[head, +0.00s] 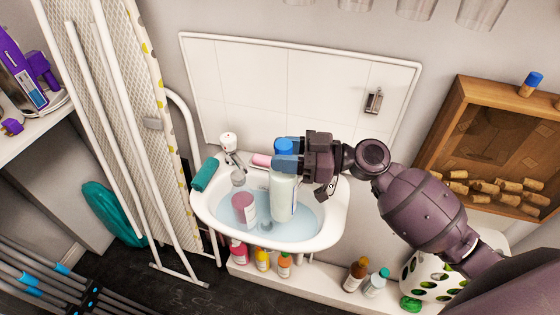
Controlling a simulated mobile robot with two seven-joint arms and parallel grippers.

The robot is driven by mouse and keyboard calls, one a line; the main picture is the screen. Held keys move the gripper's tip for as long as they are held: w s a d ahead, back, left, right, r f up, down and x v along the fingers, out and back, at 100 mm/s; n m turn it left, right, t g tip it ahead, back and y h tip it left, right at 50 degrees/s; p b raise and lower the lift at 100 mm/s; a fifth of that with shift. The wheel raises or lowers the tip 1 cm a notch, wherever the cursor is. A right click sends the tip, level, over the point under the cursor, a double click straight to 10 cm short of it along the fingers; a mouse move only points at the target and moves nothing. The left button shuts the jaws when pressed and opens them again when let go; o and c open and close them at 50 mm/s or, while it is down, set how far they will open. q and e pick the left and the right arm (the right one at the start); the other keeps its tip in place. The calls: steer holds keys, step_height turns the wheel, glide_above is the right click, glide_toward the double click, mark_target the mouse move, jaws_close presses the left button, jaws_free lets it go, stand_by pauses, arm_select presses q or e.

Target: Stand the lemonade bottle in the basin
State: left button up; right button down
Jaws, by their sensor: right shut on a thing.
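The lemonade bottle (283,197), a pale bottle with a blue cap, is upright over the white basin (322,237). My right gripper (291,156) comes in from the right and is shut on its upper part, just below the cap. The bottle's lower end appears against the pale blue water in the basin; I cannot tell whether it touches the bottom. A mauve labelled container (243,207) sits in the basin to the left of the bottle. My left gripper is not in view.
A tap (234,150), a teal roll (205,174) and a pink bar (262,160) are at the basin's rear and left rim. Several small bottles stand on a low ledge (315,290) below. A wooden cork box (450,120) hangs at right. An ironing board leans at left.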

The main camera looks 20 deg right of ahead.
steer(key=shift+w+d, duration=0.35)
steer(key=shift+w, duration=0.25)
steer(key=shift+w+d+f, duration=0.1)
steer(key=shift+w+d, duration=0.05)
steer(key=shift+w, duration=0.05)
step_height(320, 180, down, 2)
steer(key=shift+f+b, duration=0.15)
steer(key=shift+b, duration=1.1)
step_height(320, 180, down, 9)
steer(key=b, duration=0.8)
steer(key=shift+f, duration=0.15)
arm_select(q)
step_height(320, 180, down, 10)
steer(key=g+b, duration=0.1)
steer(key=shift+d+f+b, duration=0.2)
steer(key=shift+b, duration=0.15)
arm_select(e)
steer(key=shift+f, duration=0.95)
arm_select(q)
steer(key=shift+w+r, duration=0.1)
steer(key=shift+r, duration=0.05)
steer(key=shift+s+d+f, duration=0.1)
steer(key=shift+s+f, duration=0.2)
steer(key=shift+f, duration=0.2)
arm_select(e)
steer(key=shift+f, duration=0.2)
